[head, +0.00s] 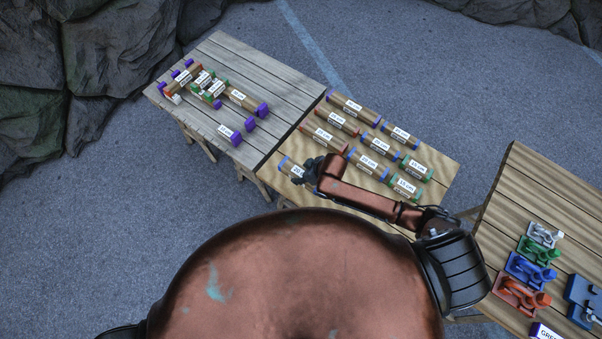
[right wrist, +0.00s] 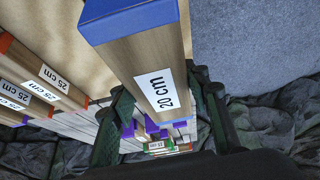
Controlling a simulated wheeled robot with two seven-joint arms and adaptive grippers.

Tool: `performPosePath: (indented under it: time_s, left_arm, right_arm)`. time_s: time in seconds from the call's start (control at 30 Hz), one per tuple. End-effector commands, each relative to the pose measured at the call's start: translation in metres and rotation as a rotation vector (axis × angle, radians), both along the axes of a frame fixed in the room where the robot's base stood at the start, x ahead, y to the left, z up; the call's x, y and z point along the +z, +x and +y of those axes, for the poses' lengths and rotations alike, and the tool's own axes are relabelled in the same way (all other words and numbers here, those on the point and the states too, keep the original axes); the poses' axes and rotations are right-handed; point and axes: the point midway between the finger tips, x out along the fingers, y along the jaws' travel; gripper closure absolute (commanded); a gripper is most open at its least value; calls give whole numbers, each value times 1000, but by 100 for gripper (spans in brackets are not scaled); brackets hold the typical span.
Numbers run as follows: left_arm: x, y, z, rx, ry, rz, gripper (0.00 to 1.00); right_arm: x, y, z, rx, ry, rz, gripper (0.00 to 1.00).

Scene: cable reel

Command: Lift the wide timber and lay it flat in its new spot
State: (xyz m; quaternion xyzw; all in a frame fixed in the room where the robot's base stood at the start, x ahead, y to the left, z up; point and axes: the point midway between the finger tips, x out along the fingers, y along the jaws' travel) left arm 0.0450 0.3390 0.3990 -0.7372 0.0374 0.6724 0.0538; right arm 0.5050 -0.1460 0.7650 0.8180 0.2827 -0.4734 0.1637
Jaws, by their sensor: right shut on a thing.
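My right gripper (head: 311,171) is shut on a timber with blue ends and a white "20 cm" label (right wrist: 165,88). In the head view this timber (head: 289,167) is at the near left corner of the middle table (head: 438,176), partly hidden by the gripper. In the right wrist view its blue end points toward the top, and one finger is on each side of it. I cannot tell whether it touches the table. My left gripper is not in view.
Several labelled timbers with blue, red or green ends, one of them green-ended (head: 417,168), lie in rows on the middle table. The left grey table (head: 290,85) holds timbers and purple blocks. The right table (head: 510,190) holds coloured clamp-like tools (head: 527,268).

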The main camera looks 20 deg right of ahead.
Motion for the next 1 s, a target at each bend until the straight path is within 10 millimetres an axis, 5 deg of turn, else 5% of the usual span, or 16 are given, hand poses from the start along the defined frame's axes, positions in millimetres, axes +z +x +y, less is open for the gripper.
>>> performPosePath:
  time_s: [0.53, 1.0]
  left_arm:
    - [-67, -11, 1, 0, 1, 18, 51]
    - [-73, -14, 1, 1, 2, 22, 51]
  right_arm:
    - [-59, 0, 0, -1, 0, 1, 88]
    - [-90, 1, 0, -1, 0, -1, 88]
